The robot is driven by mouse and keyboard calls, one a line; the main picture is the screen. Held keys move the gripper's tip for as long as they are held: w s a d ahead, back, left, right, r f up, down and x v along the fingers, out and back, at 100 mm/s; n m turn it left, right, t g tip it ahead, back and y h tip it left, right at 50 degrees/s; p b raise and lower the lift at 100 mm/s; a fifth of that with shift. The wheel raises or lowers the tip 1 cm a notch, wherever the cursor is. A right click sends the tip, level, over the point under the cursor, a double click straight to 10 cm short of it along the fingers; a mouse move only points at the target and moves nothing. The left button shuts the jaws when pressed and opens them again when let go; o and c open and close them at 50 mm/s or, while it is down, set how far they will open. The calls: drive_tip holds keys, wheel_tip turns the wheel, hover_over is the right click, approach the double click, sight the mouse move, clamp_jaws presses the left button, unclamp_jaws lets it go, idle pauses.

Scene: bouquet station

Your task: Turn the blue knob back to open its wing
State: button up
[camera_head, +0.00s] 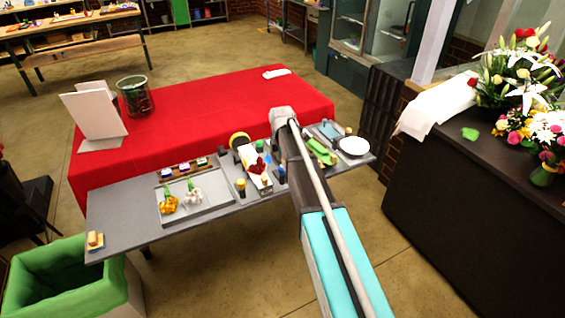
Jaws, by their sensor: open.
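A small blue knob (281,174) shows on the grey table, just left of my arm and right of a white holder (254,170) with red flowers. I cannot make out its turn or its wing at this size. My arm reaches over the table from the lower right. My gripper (268,146) is open, at the arm's far end behind the white holder; only a small dark part shows, and its fingertips are mostly hidden by my arm. I see nothing held. A yellow-topped knob (241,187) stands left of the holder.
A grey tray (213,206) with yellow and white flowers lies on the left. A green item (321,151) and a white plate (354,146) lie on the right. Behind is a red-covered table (206,113) with a glass vase (135,97). A green-lined bin (60,283) stands front left.

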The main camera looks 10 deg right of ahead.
sight(282, 166)
drive_tip(key=shift+r+p, duration=5.55)
drive_tip(key=shift+r, duration=0.3)
drive_tip(key=s+f+m+b, duration=0.4)
drive_tip(key=s+m, duration=0.5)
drive_tip(key=s, duration=0.4)
drive_tip(key=s+f+m+b, duration=0.5)
drive_tip(key=s+m, duration=0.5)
drive_tip(key=s, duration=0.3)
drive_tip(key=shift+s+m, duration=0.25)
drive_tip(key=shift+m, duration=0.05)
drive_tip(key=shift+r, duration=0.1)
